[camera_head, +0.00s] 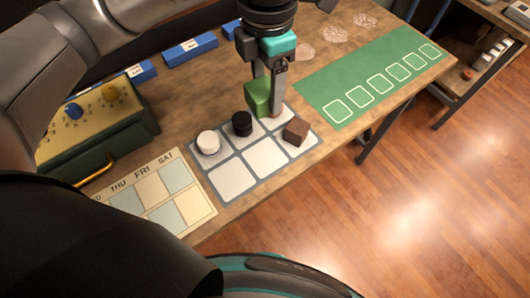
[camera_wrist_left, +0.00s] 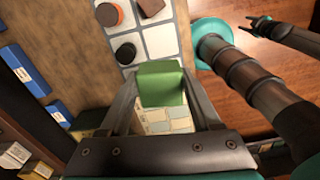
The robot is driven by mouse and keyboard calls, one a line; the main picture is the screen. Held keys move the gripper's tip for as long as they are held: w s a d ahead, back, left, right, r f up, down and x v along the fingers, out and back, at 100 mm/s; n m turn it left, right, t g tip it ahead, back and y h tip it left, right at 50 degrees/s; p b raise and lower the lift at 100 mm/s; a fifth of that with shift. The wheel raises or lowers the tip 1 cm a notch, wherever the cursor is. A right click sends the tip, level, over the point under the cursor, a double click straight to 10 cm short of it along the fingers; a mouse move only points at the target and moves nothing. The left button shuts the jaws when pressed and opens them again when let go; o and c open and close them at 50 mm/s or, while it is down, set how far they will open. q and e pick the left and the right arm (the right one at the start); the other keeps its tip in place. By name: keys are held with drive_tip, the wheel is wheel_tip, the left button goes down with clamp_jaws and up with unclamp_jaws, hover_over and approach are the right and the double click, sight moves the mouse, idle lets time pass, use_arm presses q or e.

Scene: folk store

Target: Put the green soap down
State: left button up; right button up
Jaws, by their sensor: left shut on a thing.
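My left gripper (camera_head: 268,98) is shut on the green soap (camera_head: 258,97), a green block. In the head view it shows over the far right part of a white grid mat (camera_head: 233,181); the height above the mat is hard to tell. The soap also shows between the fingers in the left wrist view (camera_wrist_left: 161,84). On the mat are a white round soap (camera_head: 208,142), a black round soap (camera_head: 242,123) and a brown block (camera_head: 296,130). My right gripper (camera_wrist_left: 262,24) is small in the left wrist view, its fingers apart and empty, over the floor.
A calendar sheet (camera_head: 160,190) lies left of the mat, a green mat with outlined squares (camera_head: 375,75) to the right. A green-yellow box with dials (camera_head: 92,125) and blue boxes (camera_head: 190,48) stand at the back left.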

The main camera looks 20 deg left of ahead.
use_arm(q)
drive_tip(key=shift+d+r+n, duration=0.1)
drive_tip(key=shift+d+n, duration=0.05)
drive_tip(key=shift+n, duration=0.55)
drive_tip(key=shift+f, duration=0.4)
wheel_tip(320, 180, down, 15)
drive_tip(key=shift+b, duration=0.5)
drive_tip(key=shift+f, duration=2.1)
drive_tip(key=shift+f+b, duration=0.1)
drive_tip(key=shift+b, duration=0.25)
drive_tip(key=o, duration=1.4)
drive_tip(key=shift+o, duration=0.2)
